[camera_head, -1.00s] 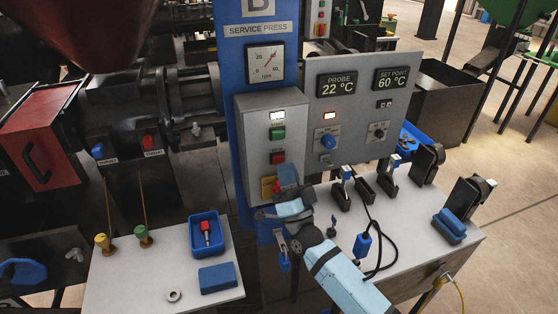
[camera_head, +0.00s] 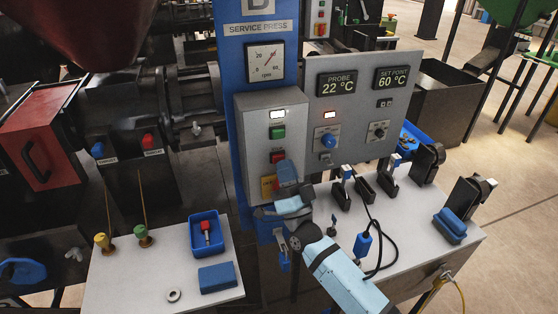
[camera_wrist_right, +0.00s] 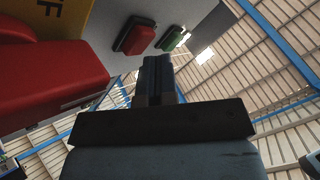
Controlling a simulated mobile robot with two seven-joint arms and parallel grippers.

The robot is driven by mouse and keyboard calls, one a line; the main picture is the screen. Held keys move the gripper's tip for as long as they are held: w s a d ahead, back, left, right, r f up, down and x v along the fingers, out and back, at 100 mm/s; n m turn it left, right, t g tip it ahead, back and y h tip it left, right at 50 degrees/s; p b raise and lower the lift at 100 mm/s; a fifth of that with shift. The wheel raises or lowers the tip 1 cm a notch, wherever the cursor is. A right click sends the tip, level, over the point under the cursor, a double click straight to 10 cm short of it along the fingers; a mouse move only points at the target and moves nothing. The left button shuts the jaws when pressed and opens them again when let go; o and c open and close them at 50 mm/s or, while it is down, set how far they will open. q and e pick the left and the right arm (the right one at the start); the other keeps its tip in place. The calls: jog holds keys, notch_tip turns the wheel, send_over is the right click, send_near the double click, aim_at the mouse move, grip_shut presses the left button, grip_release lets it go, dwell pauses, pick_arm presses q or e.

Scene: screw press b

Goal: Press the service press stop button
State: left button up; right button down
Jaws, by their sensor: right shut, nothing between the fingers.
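The service press control box (camera_head: 254,125) is grey, on a blue column, with a green button (camera_head: 277,132) and below it a red stop button (camera_head: 277,156). Both buttons also show in the right wrist view, red (camera_wrist_right: 138,38) and green (camera_wrist_right: 172,39). My right gripper (camera_head: 285,168) is shut and empty, just below the red button in the head view. In the right wrist view its closed fingertips (camera_wrist_right: 157,62) point up near the red button; I cannot tell whether they touch. My left gripper is not in view.
A yellow plate (camera_head: 267,186) sits low on the box beside my gripper. A big red part (camera_wrist_right: 45,75) is close on the left in the wrist view. A lit white lamp (camera_head: 278,114) is above the green button. A grey display panel (camera_head: 360,98) stands to the right.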

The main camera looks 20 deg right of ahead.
jog(key=shift+w, duration=0.5)
dwell(1.0)
jog(key=shift+s+f, duration=0.1)
jog(key=shift+s, duration=0.7)
jog(key=s+p, duration=0.2)
jog(key=s, duration=0.3)
dwell(0.8)
